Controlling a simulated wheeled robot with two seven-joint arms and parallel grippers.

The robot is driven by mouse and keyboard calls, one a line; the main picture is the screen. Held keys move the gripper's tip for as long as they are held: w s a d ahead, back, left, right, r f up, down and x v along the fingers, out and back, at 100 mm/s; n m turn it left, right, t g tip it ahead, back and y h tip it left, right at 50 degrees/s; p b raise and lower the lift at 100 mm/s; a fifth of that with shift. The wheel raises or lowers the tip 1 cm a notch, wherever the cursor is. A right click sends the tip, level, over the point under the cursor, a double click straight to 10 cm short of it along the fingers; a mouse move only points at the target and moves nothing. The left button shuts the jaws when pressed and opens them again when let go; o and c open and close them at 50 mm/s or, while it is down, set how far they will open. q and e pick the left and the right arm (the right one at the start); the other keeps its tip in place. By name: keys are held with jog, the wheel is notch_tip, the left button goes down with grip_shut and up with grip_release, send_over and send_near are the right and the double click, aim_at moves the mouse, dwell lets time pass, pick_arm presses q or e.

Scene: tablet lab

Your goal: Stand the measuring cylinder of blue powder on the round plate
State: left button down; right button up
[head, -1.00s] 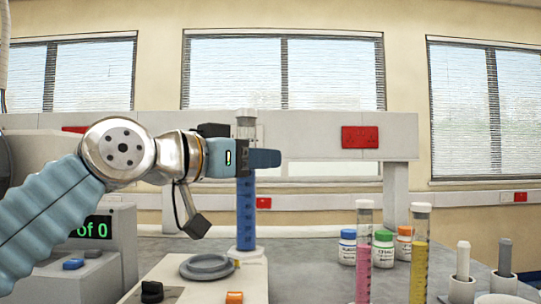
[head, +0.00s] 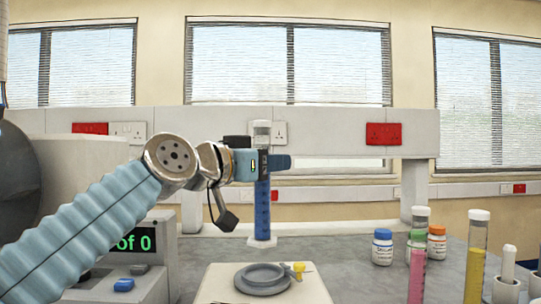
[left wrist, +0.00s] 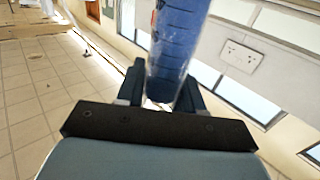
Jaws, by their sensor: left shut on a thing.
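The measuring cylinder of blue powder (head: 262,208) is upright, with a clear top, a white cap and a pale foot. My left gripper (head: 270,163) is shut on its upper part. In the left wrist view the cylinder (left wrist: 177,45) passes between the two dark fingers (left wrist: 161,88). The round plate (head: 262,279) is grey and sits on a white-topped device. In the head view the cylinder's foot shows just above and behind the plate, apart from it in the picture. How high the foot hangs cannot be told. My right gripper is not in view.
A yellow and orange item (head: 294,270) lies at the plate's right edge. Tubes of pink (head: 416,275) and yellow (head: 474,275) stand at the right, with capped bottles (head: 382,247) behind. A box with a green display (head: 135,243) stands at the left.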

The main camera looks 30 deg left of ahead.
aim_at(269, 196)
pick_arm(q)
jog(key=shift+f+b, duration=0.8)
jog(key=shift+f, duration=1.85)
jog(key=shift+f+b, duration=0.5)
jog(key=shift+b, duration=0.55)
dwell(0.4)
jog(key=c, duration=0.6)
grip_release()
jog(key=shift+c, duration=0.2)
jog(key=b+v, duration=0.2)
jog(key=v, duration=1.2)
